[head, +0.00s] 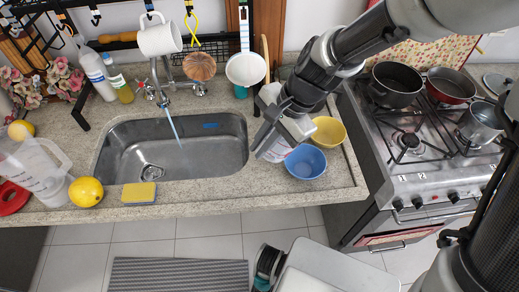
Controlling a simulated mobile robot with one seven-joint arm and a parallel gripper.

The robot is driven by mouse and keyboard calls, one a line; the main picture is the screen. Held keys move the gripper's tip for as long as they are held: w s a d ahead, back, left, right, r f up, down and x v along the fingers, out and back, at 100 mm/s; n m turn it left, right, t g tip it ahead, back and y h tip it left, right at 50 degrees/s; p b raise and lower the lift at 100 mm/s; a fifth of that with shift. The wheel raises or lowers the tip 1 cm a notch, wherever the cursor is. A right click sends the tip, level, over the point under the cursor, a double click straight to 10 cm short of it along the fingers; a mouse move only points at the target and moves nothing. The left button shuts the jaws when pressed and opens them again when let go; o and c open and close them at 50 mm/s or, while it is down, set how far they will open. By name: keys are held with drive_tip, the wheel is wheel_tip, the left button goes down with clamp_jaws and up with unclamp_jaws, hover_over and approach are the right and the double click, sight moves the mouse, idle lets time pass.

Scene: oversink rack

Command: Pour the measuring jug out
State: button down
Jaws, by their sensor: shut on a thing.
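My gripper (284,132) is over the counter just right of the sink, shut on a pale container with reddish marks, which looks like the measuring jug (277,151). The gripper hides much of it, so its contents and exact tilt cannot be told. It is close to the blue bowl (306,163) and the yellow bowl (328,132); whether it touches either is unclear. The sink (230,170) lies to the left, with a stream of water (172,126) running from the tap.
A large clear jug (35,168), a lemon (86,191) and a sponge (139,193) stand left on the counter. A rack with a hanging mug (160,37) is behind the sink. The stove (425,165) with pots is right.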

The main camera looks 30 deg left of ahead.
drive_tip(key=shift+w+d+r+g+y+b, duration=0.1)
drive_tip(key=shift+r+g+y+b, duration=0.45)
drive_tip(key=shift+y+b, duration=1.05)
drive_tip(key=y+b, duration=0.1)
drive_tip(key=b, duration=0.1)
drive_tip(key=d+r+y+b, duration=0.1)
drive_tip(key=b, duration=0.2)
drive_tip(key=shift+w+r+g, duration=0.2)
drive_tip(key=shift+g, duration=0.15)
drive_tip(key=w+d+y, duration=0.1)
drive_tip(key=w+d, duration=0.1)
drive_tip(key=d, duration=0.4)
drive_tip(key=shift+w+d+r+g+y+p, duration=0.2)
drive_tip(key=shift+r+g+y+p, duration=0.1)
drive_tip(key=shift+g+y+p, duration=0.1)
idle(1.1)
idle(0.4)
